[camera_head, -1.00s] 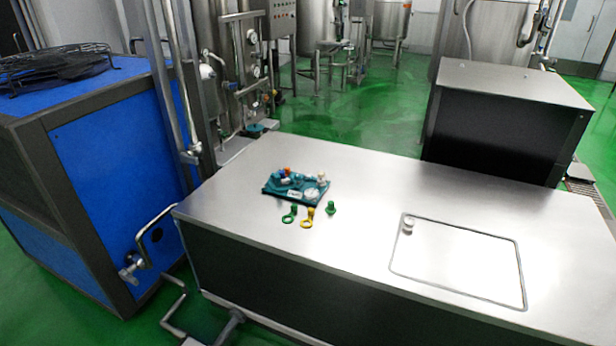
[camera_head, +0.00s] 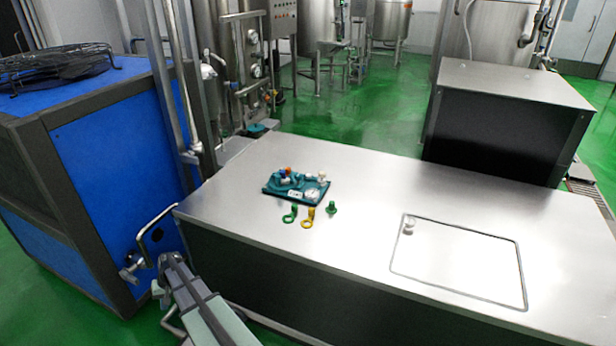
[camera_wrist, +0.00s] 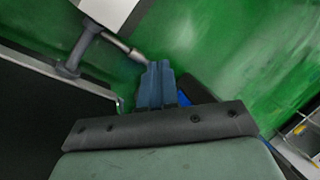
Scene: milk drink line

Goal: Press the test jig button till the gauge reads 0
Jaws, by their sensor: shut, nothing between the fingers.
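The test jig is a small teal board (camera_head: 268,190) on the steel table, left of the table's middle in the head view. It carries a round white-faced gauge (camera_head: 312,194) at its front right, a white label (camera_head: 295,194), and small orange, blue and white parts. The gauge's reading is too small to make out, and I cannot tell which part is the button. My gripper (camera_head: 170,259) is at the lower left of the head view, off the table's front left corner and well apart from the jig. In the wrist view its blue-grey fingers (camera_wrist: 159,66) are together and empty over green floor.
Green (camera_head: 290,215), yellow (camera_head: 308,219) and another green (camera_head: 332,208) small piece lie in front of the jig. A framed panel with a knob (camera_head: 409,227) is on the right of the steel table (camera_head: 370,185). A blue cabinet (camera_head: 115,190) and pipes stand close left of my arm.

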